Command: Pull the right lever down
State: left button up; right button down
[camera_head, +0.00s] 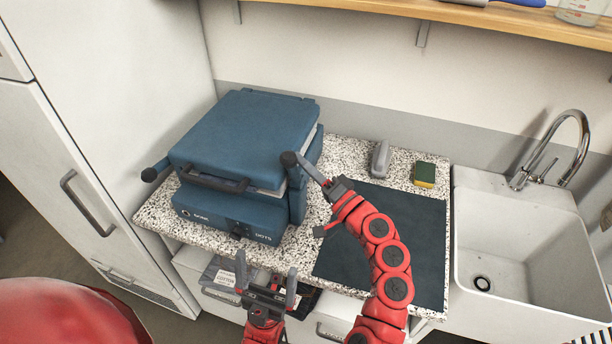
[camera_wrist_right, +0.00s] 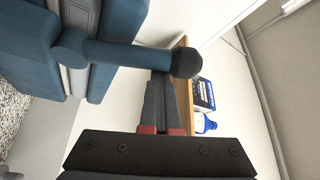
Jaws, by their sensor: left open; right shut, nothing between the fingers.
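A blue press-like appliance (camera_head: 245,135) with a closed lid stands on the speckled counter. Its right lever ends in a dark round knob (camera_head: 288,159), raised to about lid height. In the right wrist view the blue lever arm (camera_wrist_right: 115,53) runs sideways to its black knob (camera_wrist_right: 187,63). My right gripper (camera_head: 306,166) is shut and empty, its fingertips at the knob. In the wrist view the fingers (camera_wrist_right: 160,100) reach up to the lever beside the knob; I cannot tell whether they touch. My left gripper (camera_head: 266,275) is open and empty, low in front of the counter.
A left knob (camera_head: 149,174) sticks out at the appliance's other side. A dark mat (camera_head: 420,235), a grey object (camera_head: 380,158) and a sponge (camera_head: 425,174) lie right of it. A sink (camera_head: 520,250) is further right, a tall white cabinet (camera_head: 110,110) at left.

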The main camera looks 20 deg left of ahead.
jog(key=s+f+n+g+y+b, duration=0.2)
jog(key=s+f+n+b, duration=0.4)
jog(key=b, duration=1.8)
jog(key=shift+s+a+f+n+y+b, duration=0.15)
jog(key=shift+s+f+n+y+b, duration=0.15)
jog(key=shift+f+n+y, duration=0.3)
notch_tip(320, 180, up, 4)
jog(key=d+r+p, duration=0.1)
jog(key=p, duration=0.1)
jog(key=d+f+b, duration=0.1)
jog(key=d+f, duration=0.4)
jog(key=d, duration=0.3)
jog(key=shift+s+d+f+b, duration=0.25)
jog(key=shift+f+b, duration=0.05)
jog(key=shift+f, duration=0.05)
